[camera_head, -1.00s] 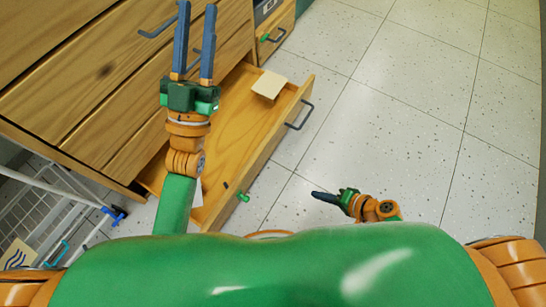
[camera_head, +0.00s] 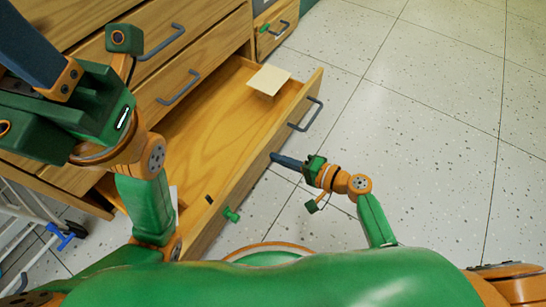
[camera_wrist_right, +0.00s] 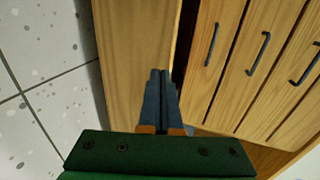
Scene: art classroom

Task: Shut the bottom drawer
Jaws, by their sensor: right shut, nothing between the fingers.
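The bottom drawer (camera_head: 222,120) of the wooden cabinet is pulled far out in the head view, with its front toward the floor on the right. A dark handle (camera_head: 306,115) is on that front. My right gripper (camera_head: 274,157) is shut and empty, its fingertips close to the drawer front; I cannot tell if they touch. In the right wrist view its closed fingers (camera_wrist_right: 160,85) lie over a plain wooden panel (camera_wrist_right: 135,35). My left gripper (camera_head: 25,45) is large at the upper left, above the cabinet; its fingertips are cut off.
Upper drawers with dark handles (camera_head: 178,87) are closed. A white wire rack (camera_head: 30,225) stands lower left. Speckled floor (camera_head: 430,120) is clear at right.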

